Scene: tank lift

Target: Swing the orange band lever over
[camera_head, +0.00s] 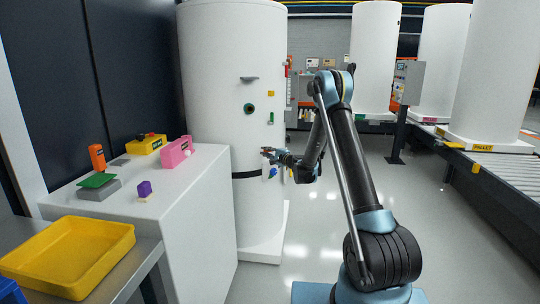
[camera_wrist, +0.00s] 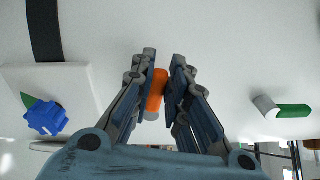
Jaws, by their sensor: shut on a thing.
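The orange band lever (camera_wrist: 156,92) shows in the wrist view between my fingers, against the white tank wall. My gripper (camera_wrist: 163,75) is shut on it, with a finger along each side. In the head view my gripper (camera_head: 268,154) is at the right side of the tall white tank (camera_head: 215,70), just above the black band (camera_head: 245,175). The lever is too small or too hidden to make out there. The black band (camera_wrist: 43,28) also shows at the upper left of the wrist view.
A blue knob (camera_wrist: 47,117) is left of my fingers and a green-ended peg (camera_wrist: 290,110) is right. A white cabinet (camera_head: 195,215) with several coloured fixtures and a yellow tray (camera_head: 110,262) stand at left. Floor (camera_head: 440,230) is open at right.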

